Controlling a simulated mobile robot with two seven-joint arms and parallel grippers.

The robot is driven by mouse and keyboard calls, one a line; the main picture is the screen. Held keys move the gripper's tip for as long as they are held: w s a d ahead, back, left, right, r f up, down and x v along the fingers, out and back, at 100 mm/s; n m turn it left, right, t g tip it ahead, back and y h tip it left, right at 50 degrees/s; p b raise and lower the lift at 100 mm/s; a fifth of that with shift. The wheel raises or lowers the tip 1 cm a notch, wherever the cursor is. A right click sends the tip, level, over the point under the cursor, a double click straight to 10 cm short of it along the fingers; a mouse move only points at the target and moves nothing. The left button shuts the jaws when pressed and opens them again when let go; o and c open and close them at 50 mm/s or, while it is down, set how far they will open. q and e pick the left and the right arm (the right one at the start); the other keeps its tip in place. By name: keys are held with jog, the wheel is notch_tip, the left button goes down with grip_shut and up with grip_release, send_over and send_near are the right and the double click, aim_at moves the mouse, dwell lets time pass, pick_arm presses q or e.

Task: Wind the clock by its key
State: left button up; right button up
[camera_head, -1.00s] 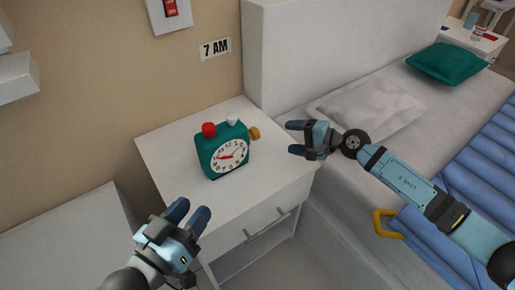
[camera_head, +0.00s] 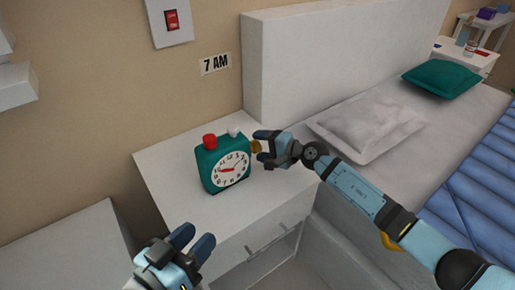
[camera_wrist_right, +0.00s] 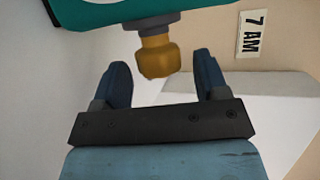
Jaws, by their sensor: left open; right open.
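The teal alarm clock (camera_head: 207,161) stands upright on the white nightstand, with a white dial, a red button and a white button on top. Its yellow key (camera_head: 256,146) sticks out of the right side. In the right wrist view the key (camera_wrist_right: 159,57) lies ahead of and between the open fingers of my right gripper (camera_wrist_right: 163,82), apart from both. In the head view my right gripper (camera_head: 261,147) is open right beside the key, its fingers around the key's end. My left gripper (camera_head: 194,243) is open and empty at the nightstand's front left.
The nightstand (camera_head: 165,160) has drawers with a handle below. A "7 AM" sign (camera_head: 215,64) and a red switch (camera_head: 171,19) are on the wall behind. The bed with a grey pillow (camera_head: 366,122) and a teal pillow (camera_head: 442,80) is at the right.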

jog(key=shift+x, duration=0.85)
pick_arm(q)
jog(key=shift+f, duration=0.45)
jog(key=shift+r, duration=0.15)
pick_arm(e)
jog(key=shift+c, duration=0.4)
jog(key=c, duration=0.8)
pick_arm(q)
notch_tip(320, 180, up, 11)
jog(key=t+p, duration=0.4)
jog(key=p, duration=0.3)
pick_arm(e)
jog(key=shift+r+m+g+h, duration=0.4)
jog(key=shift+r+g+h, duration=0.05)
jog(key=shift+g+h, duration=0.6)
jog(key=shift+c, duration=0.2)
jog(key=shift+f+m+g+h+p, duration=0.3)
jog(key=shift+g+h+p, duration=0.4)
jog(key=shift+p, duration=0.3)
pick_arm(q)
notch_tip(320, 180, down, 6)
jog(key=a+n+g+y, duration=0.1)
jog(key=a+g+y, duration=0.1)
jog(key=shift+a+g, duration=0.15)
jog(key=shift+g, duration=0.15)
pick_arm(e)
jog(key=shift+f+g+h, duration=0.15)
jog(key=shift+g+h, duration=0.4)
